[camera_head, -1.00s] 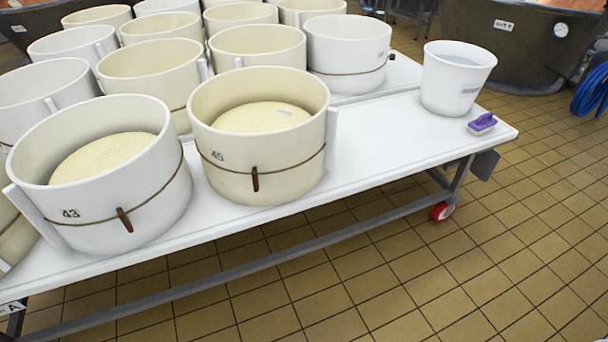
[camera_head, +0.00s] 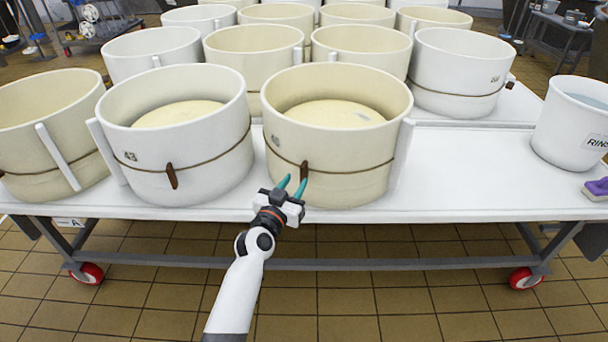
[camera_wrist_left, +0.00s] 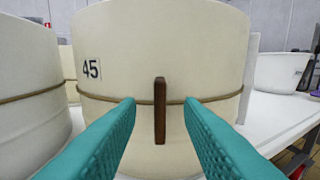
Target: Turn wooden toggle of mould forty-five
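Mould 45 (camera_head: 340,150) is a cream round mould at the front of the white table, with a pale cheese inside. Its wooden toggle (camera_head: 304,171) hangs upright on the cord around the mould. In the left wrist view the toggle (camera_wrist_left: 160,110) stands upright between and beyond the fingertips, beside the number 45 on the mould (camera_wrist_left: 200,60). My left gripper (camera_head: 292,187) is open and empty, its teal fingers pointing at the toggle. In the left wrist view the fingers (camera_wrist_left: 160,102) stand apart on either side of the toggle, with gaps showing. My right gripper is not in view.
A white mould with its own toggle (camera_head: 171,176) stands close on the left. More moulds stand behind. A white bucket (camera_head: 574,124) and a purple brush (camera_head: 596,188) are at the right. The white table (camera_head: 460,195) is bare right of mould 45.

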